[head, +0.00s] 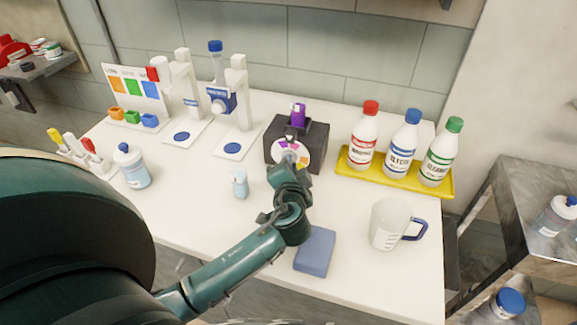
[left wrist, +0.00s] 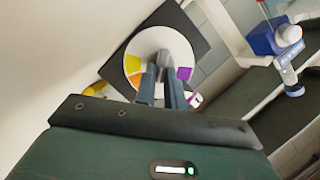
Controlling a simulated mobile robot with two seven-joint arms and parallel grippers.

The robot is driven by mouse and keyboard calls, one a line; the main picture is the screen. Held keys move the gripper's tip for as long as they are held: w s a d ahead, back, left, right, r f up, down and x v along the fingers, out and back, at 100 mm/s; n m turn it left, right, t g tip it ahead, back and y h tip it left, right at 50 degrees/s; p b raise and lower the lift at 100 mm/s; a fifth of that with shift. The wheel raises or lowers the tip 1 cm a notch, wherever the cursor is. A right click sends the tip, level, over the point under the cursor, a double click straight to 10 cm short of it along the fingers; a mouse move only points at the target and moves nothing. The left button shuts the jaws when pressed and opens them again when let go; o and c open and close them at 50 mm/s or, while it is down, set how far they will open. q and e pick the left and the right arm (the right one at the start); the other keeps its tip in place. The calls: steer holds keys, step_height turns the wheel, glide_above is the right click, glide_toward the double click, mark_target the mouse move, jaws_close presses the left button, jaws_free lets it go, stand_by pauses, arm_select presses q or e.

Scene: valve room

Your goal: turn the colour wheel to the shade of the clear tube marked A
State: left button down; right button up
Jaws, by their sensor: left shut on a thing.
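The colour wheel (head: 303,158) is a white disc with coloured patches on the front of a black box (head: 316,150). It also shows in the left wrist view (left wrist: 133,63), with yellow and orange patches at left and a purple patch at right. A small tube with purple contents (head: 298,115) stands upright at the top of the box; I cannot read a letter on it. My left gripper (head: 289,163) reaches the wheel from the front. In the left wrist view its fingers (left wrist: 161,76) are shut on the wheel's central grey knob (left wrist: 161,57). My right gripper is not in view.
A yellow tray (head: 395,178) with three capped bottles stands right of the box. A mug (head: 388,225) and a blue pad (head: 315,252) lie nearer. White stands (head: 237,100), a small pale blue bottle (head: 240,183) and a blue-capped bottle (head: 132,168) are at left.

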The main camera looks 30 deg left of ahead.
arm_select(q)
steer(key=shift+d+f+m+t+y+b, duration=0.15)
steer(key=shift+m+y+b, duration=0.2)
steer(key=shift+m, duration=0.3)
steer(key=shift+f+m+t+y+b, duration=0.2)
steer(key=shift+m+y, duration=0.15)
steer(key=shift+m, duration=0.3)
steer(key=shift+r, duration=0.1)
steer(key=c, duration=1.5)
jaws_free()
step_height(320, 180, up, 10)
steer(key=shift+r, duration=0.1)
